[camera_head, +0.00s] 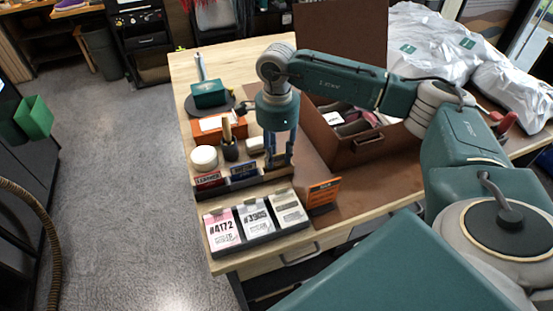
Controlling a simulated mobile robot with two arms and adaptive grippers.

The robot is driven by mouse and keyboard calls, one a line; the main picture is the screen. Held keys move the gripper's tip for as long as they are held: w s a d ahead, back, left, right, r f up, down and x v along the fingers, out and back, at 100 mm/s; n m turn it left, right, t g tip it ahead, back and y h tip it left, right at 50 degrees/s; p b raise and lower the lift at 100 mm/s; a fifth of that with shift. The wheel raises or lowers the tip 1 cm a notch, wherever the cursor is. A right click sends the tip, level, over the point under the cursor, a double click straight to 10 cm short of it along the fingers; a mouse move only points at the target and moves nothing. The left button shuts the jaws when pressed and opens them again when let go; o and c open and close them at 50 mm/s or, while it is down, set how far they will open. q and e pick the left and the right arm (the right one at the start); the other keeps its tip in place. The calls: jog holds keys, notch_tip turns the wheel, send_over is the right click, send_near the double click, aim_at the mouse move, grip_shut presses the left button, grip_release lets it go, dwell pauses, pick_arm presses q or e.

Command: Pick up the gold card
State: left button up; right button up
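My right gripper (279,163) reaches in from the right and points down at the right end of a dark card rack (228,185). A red card (208,181) and a blue card (243,171) stand in this rack, to the left of the gripper. I cannot make out a gold card; the right end of the rack is largely covered by the fingers. It is too small to tell whether the fingers are apart or closed on something. My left gripper is out of view.
In front of the rack is a tray (262,238) with several numbered tags. An orange sign (323,192) stands close on the right. A brown open box (345,150) is behind it. Brushes (229,146), a white round tin (203,158) and an orange box (207,131) crowd the left.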

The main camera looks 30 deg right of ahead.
jog(key=shift+s+f, duration=0.1)
jog(key=shift+f, duration=0.6)
grip_shut()
jog(key=shift+r, duration=0.1)
